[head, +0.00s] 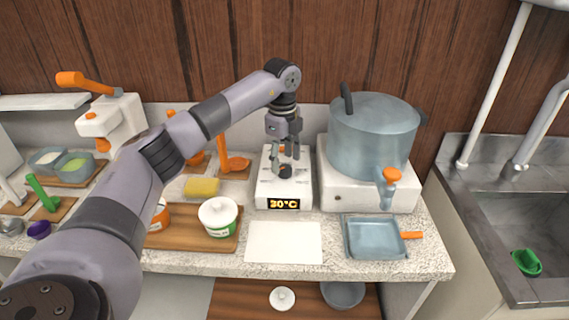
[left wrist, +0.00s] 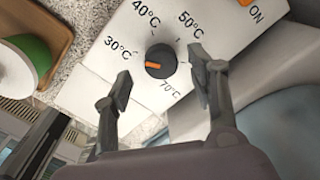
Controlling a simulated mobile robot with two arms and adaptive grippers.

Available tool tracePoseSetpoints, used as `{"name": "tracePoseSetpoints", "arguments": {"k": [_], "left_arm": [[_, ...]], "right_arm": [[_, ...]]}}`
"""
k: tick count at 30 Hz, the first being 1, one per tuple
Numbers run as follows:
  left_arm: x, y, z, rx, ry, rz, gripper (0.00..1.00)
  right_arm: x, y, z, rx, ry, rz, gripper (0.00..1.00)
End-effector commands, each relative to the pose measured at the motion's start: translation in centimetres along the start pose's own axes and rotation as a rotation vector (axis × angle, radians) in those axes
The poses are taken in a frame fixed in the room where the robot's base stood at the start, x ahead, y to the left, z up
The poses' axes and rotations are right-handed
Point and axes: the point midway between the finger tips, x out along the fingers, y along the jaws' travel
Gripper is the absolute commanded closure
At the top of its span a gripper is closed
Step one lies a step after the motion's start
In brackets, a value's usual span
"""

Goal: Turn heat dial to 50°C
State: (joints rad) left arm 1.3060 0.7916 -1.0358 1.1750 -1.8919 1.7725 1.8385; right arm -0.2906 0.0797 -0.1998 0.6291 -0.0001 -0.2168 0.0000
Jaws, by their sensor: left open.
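The heat dial (left wrist: 160,58) is a dark round knob with an orange mark, on a white heater unit (head: 270,195) at the back of the counter. The lit display (head: 284,204) on the unit's front reads 30°C. In the left wrist view, the labels 30°C, 40°C, 50°C and 70°C surround the dial, and the orange mark points toward the 30°C side. My left gripper (left wrist: 161,80) is open over the dial, one finger to each side; contact with it cannot be told. It comes down from above in the head view (head: 285,157). My right gripper is not in view.
A large grey pot (head: 370,140) stands on a white base right of the heater. A blue square pan (head: 373,238) and a white sheet (head: 284,242) lie in front. The sink (head: 515,210) is far right.

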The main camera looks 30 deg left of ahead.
Motion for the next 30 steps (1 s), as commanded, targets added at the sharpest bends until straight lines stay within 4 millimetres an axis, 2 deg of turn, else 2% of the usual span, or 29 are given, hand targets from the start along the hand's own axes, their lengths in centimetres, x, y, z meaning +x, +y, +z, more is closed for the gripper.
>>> {"name": "tracePoseSetpoints", "arguments": {"k": [3,7,17,30], "left_arm": [[1.6,0.0,0.0,0.0,0.0,0.003,0.47],[2.6,0.0,0.0,0.0,-0.001,0.001,0.47],[3.0,0.0,0.0,0.001,-0.001,0.0,0.47],[2.9,0.0,0.0,0.001,0.0,0.0,0.77]], "right_arm": [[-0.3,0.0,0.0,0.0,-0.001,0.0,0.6],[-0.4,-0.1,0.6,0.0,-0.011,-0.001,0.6],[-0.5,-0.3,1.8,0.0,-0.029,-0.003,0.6],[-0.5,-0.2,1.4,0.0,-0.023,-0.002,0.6]]}}
